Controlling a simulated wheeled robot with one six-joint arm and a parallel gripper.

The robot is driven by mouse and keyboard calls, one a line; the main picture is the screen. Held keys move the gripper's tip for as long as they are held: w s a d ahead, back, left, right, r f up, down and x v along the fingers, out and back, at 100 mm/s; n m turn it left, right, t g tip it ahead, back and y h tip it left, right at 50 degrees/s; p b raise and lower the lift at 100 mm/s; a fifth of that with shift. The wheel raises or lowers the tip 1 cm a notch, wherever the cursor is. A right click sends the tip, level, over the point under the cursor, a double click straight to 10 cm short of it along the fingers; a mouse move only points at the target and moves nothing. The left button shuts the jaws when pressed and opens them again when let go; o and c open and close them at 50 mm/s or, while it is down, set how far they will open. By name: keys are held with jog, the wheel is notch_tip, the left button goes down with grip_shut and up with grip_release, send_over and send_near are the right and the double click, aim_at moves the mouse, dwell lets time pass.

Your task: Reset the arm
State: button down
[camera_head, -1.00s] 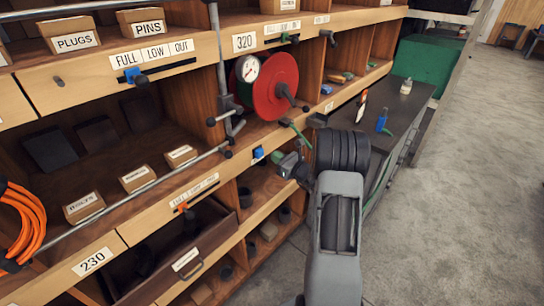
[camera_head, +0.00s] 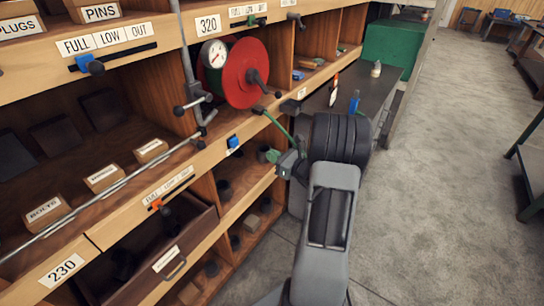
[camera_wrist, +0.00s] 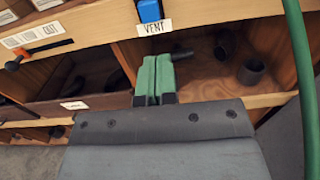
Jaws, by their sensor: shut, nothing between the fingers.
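My gripper (camera_wrist: 155,78) has two green fingers pressed together in the wrist view, with nothing between them. It points at the front of the wooden shelving, below a blue knob (camera_wrist: 149,10) over a VENT label. In the head view my gripper (camera_head: 268,155) is right of the blue knob (camera_head: 233,142), in front of the shelf edge. No contact with the shelf can be made out. My arm reaches up from the bottom of the picture.
A red disc (camera_head: 238,85) and a gauge (camera_head: 214,53) stand on the shelf. A green lever (camera_head: 278,125) sticks out just above my gripper; a green bar (camera_wrist: 304,80) crosses the wrist view's right side. A drawer (camera_head: 203,235) is open at lower left. Floor (camera_head: 450,180) is clear to the right.

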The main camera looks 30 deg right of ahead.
dwell(0.3)
jog(key=s+a+f+n+g+y, duration=0.2)
jog(key=s+a+f+n+g, duration=0.2)
jog(key=s+a+n+g, duration=0.9)
jog(key=s+a+r+n+h, duration=0.5)
jog(key=a+r+n+h, duration=0.3)
jog(key=n, duration=1.1)
notch_tip(320, 180, up, 3)
jog(key=shift+s+a+f, duration=0.1)
jog(key=shift+s+a, duration=0.25)
jog(key=shift+s, duration=0.05)
